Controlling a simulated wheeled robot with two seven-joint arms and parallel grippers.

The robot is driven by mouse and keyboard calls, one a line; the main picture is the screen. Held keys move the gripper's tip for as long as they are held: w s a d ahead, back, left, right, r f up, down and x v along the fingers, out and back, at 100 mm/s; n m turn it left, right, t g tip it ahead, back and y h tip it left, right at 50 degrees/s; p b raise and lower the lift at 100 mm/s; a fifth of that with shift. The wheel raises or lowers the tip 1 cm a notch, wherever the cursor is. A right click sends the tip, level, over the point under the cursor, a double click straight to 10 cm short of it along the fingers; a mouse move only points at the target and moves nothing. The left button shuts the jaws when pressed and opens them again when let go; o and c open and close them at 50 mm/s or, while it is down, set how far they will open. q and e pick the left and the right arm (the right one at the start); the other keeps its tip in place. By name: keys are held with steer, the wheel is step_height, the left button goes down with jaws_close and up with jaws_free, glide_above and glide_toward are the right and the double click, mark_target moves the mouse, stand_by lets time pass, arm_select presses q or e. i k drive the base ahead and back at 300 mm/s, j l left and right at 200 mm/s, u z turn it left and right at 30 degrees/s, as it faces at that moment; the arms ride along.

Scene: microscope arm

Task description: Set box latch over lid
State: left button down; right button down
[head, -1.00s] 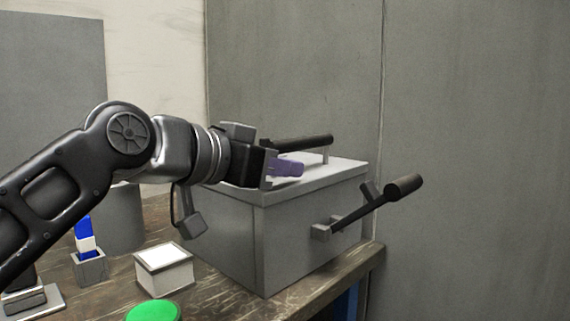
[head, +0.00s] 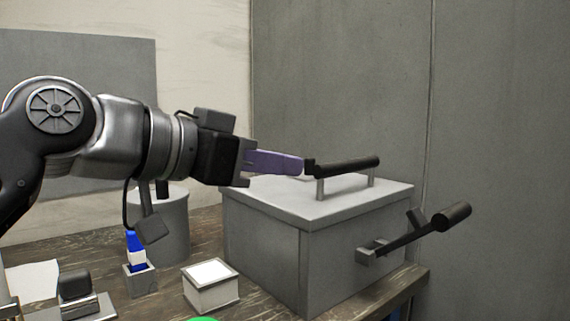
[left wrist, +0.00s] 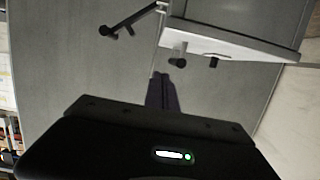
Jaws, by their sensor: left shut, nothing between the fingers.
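A grey box (head: 262,238) stands on the table with its lid (head: 290,207) lying on top. A black bar handle (head: 348,165) on short posts sits on the lid. The latch (head: 415,233), a dark lever with a thick black knob, sticks out from the box's right side, angled up and outward, not over the lid. It also shows in the left wrist view (left wrist: 128,20). My left gripper (head: 303,165) is shut and empty, its purple fingers above the lid near the handle's left end; contact cannot be told. My right gripper is not in view.
Left of the box are a small white-topped block (head: 211,287), a blue-and-white item in a holder (head: 138,262) and a grey cylinder (head: 172,228). A grey wall rises close behind and right of the box. The table edge is near the box's right side.

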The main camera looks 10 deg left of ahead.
mark_target(444, 220)
steer(key=k+l, duration=0.15)
steer(key=k, duration=0.35)
steer(key=k+l, duration=0.2)
steer(key=k, duration=0.25)
